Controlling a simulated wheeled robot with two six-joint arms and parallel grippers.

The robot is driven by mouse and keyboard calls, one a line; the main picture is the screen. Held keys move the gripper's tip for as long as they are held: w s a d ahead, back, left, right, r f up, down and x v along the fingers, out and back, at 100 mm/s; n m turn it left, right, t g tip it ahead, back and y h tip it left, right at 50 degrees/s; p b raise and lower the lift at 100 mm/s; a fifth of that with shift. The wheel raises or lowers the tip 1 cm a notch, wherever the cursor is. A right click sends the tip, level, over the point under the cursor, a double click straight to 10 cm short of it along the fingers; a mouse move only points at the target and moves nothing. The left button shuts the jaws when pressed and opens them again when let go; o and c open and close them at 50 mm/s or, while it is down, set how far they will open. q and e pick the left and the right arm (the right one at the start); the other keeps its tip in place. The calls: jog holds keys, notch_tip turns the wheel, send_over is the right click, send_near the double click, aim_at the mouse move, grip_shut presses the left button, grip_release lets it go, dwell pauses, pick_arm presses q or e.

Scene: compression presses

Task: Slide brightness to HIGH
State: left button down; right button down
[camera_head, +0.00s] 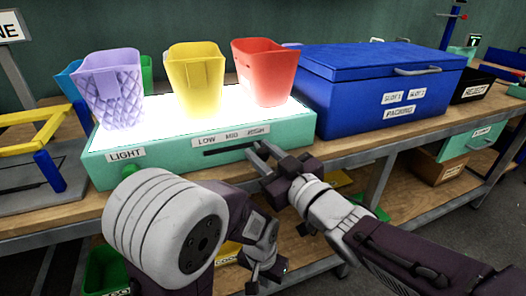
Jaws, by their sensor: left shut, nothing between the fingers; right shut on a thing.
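The light box (190,163) is a pale green unit with a glowing white top and a LIGHT label (126,155) on its front. A LOW, MID, HIGH label (233,136) sits above a dark horizontal slider slot (225,149). My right gripper (262,153) is at the right end of the slot, just below HIGH. It is shut on the slider knob, which its fingers hide. My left gripper (267,279) is shut and empty, low in front of the bench, apart from the light box.
Purple (108,92), yellow (194,80) and red (265,72) cups stand on the light box. A blue PACKING box (375,85) stands to its right. A yellow frame (30,140) is at left. Green bins (105,272) are below the bench.

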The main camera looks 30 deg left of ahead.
jog(key=shift+w, duration=0.1)
jog(key=c, duration=1.2)
grip_release()
jog(key=shift+d, duration=0.1)
jog(key=shift+o, duration=0.4)
jog(key=shift+w+d, duration=0.1)
jog(key=shift+w, duration=0.05)
jog(key=shift+s+d, duration=0.2)
jog(key=p+v, duration=0.3)
jog(key=v, duration=0.5)
jog(key=shift+s+d, duration=0.15)
jog(key=shift+d, duration=0.05)
